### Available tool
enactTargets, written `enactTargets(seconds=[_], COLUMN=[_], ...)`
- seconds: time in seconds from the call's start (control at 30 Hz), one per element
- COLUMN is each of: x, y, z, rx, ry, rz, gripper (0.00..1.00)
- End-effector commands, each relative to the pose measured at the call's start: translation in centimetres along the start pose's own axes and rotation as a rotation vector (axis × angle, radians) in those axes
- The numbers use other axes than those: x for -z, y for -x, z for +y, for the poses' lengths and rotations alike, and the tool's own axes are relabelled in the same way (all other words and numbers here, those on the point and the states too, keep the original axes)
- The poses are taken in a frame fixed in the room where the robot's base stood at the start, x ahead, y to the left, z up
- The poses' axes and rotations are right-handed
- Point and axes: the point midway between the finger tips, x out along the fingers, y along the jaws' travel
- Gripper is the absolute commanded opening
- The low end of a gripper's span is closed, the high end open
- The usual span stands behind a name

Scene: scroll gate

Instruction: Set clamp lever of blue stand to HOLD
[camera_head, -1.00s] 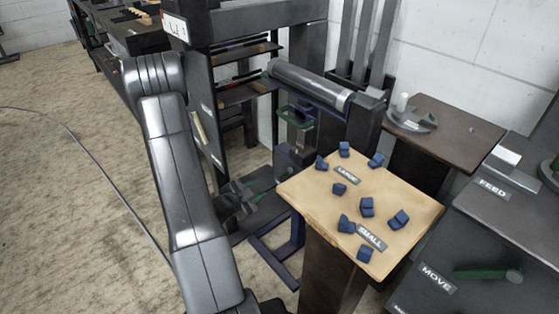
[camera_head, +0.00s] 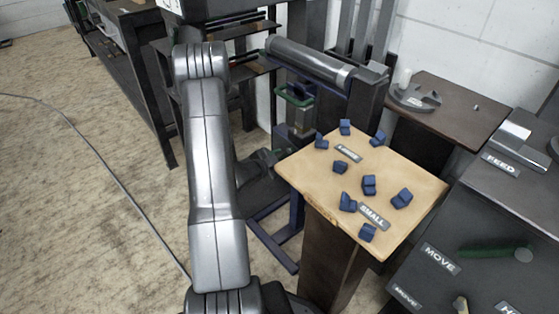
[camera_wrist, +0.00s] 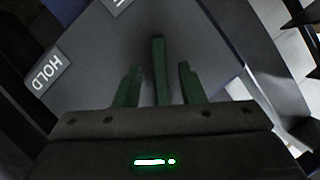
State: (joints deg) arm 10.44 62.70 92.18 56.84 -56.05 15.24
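The blue stand (camera_head: 290,215) is left of the wooden-topped table, with a grey roller across its top. In the head view my gripper (camera_head: 264,158) is low beside the stand, small and partly hidden by my arm. In the wrist view a green lever (camera_wrist: 159,70) stands upright against a grey plate (camera_wrist: 95,75). The two green fingers of my gripper (camera_wrist: 159,86) are open, one on each side of the lever, with gaps visible on both sides. A HOLD label (camera_wrist: 48,70) is on the plate to the left. A second label (camera_wrist: 117,3) is cut off at the top.
The wooden table (camera_head: 415,185) with several blue blocks stands close right of the stand. A dark machine (camera_head: 405,285) with another green lever (camera_head: 490,251) and a MOVE label is at the lower right. Shelving (camera_head: 150,75) stands behind my arm. The floor at left is open, crossed by a cable.

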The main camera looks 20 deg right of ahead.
Motion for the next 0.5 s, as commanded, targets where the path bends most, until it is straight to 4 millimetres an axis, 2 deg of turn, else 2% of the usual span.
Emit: enactTargets(seconds=[0.33, 0.37, 0.5], x=[0.03, 0.03, 0.03], y=[-0.50, -0.49, -0.48], z=[0.00, 0.00, -0.01], rx=[0.000, 0.000, 0.000], ry=[0.000, 0.000, 0.000], rz=[-0.001, -0.001, -0.001], gripper=[0.36, 0.32, 0.05])
